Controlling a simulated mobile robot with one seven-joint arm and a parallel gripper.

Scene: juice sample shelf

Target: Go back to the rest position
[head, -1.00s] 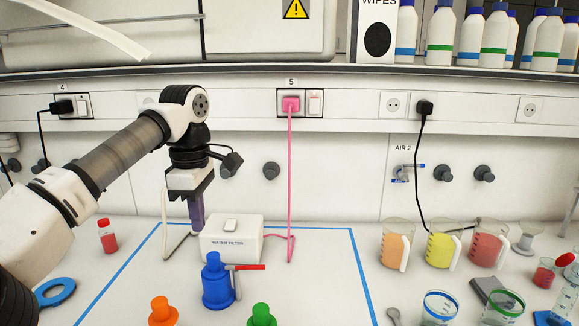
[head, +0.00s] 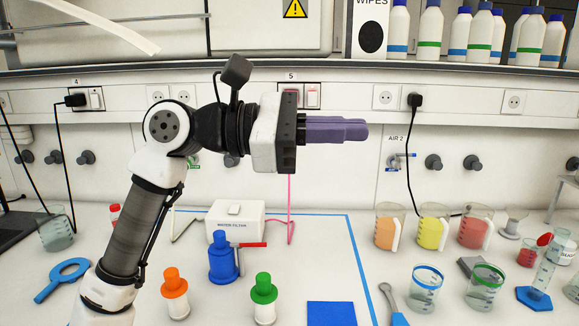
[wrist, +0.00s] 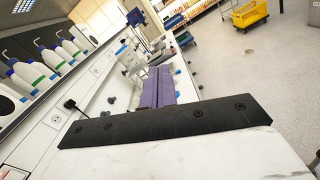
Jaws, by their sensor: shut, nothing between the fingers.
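My gripper (head: 366,131) is raised above the bench in the head view and points to the right. Its purple fingers are together with nothing between them. In the wrist view the purple fingers (wrist: 157,87) also lie side by side, pointing along the bench. The gripper is well clear of the bench top and touches nothing. My wrist covers part of the wall socket marked 5 and its pink plug.
Jugs of juice (head: 432,229) stand right. A shelf of bottles (head: 479,37) is above.

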